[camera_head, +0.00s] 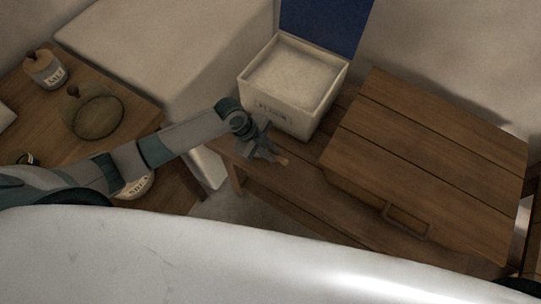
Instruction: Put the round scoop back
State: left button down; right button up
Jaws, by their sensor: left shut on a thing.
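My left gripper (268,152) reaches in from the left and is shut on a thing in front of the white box. A small orange-brown piece, the visible part of the round scoop (283,161), shows at the fingertips. The rest of the scoop is hidden or too small to make out. The open white box (284,111) stands on the wooden bench behind the gripper, filled nearly to the rim with a pale powder. Its front label is too blurred to read. My right gripper is not in view.
A wooden chest (430,150) with a front handle stands to the right of the box. On the left, a wooden table (135,105) holds a jar labelled salt (45,72) and a round glass vessel (92,115). A large white surface (250,260) fills the foreground.

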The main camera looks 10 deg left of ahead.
pick_arm(q)
notch_tip(320, 180, down, 3)
jog(key=shift+r+p, duration=0.15)
jog(key=shift+p, duration=0.15)
jog(key=shift+f, duration=0.25)
jog(key=c, duration=1.7)
grip_release()
jog(key=shift+c, duration=0.2)
jog(key=shift+r, duration=0.1)
jog(key=b+v, duration=0.1)
jog(key=v, duration=1.1)
jog(key=shift+b, duration=0.35)
